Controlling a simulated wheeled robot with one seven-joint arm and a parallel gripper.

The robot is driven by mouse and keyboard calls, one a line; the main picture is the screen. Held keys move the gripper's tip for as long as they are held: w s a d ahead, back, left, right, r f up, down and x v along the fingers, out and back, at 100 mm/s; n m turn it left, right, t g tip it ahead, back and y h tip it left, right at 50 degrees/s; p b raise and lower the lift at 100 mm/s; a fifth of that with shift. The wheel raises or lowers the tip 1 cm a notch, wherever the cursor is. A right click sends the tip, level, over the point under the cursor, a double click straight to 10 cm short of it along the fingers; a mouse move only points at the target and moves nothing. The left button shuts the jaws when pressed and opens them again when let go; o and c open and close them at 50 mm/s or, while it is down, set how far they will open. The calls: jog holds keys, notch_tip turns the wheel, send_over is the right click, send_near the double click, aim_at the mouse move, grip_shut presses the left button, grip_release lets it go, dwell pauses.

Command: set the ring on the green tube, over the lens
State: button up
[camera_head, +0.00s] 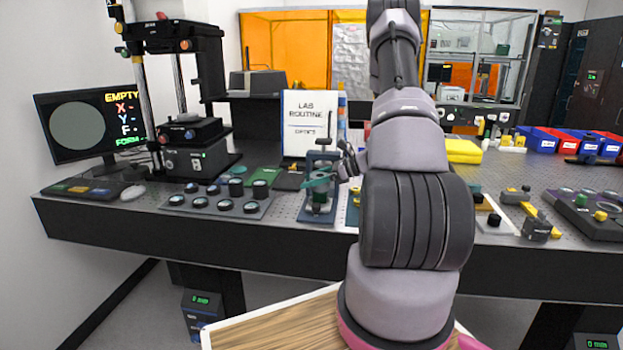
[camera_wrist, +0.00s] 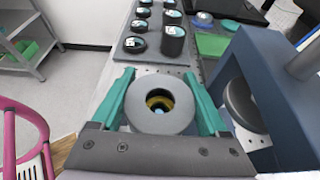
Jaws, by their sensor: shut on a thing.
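My gripper (camera_wrist: 158,82) has two teal fingers and is shut on a flat grey ring (camera_wrist: 134,112), one finger on each side of it. Through the ring's hole, in the wrist view, a yellowish round rim with a dark inside and a small pale blue spot (camera_wrist: 158,108) shows below; I cannot tell if the ring touches it. The green of the tube does not show clearly there, hidden by the ring. In the head view my gripper (camera_head: 320,180) is at the small blue-grey press on the table, partly hidden by its frame and my arm.
The blue-grey press (camera_wrist: 270,70) stands close on the right in the wrist view, with a dark round pad (camera_wrist: 246,105) beside my right finger. A grey tray (camera_head: 215,207) of several dark round parts lies to the left. A monitor (camera_head: 75,125) stands further left.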

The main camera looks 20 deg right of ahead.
jog(key=shift+f, duration=0.15)
jog(key=o, duration=1.2)
jog(key=v, duration=1)
jog(key=shift+s+d, duration=0.25)
jog(key=shift+d, duration=0.05)
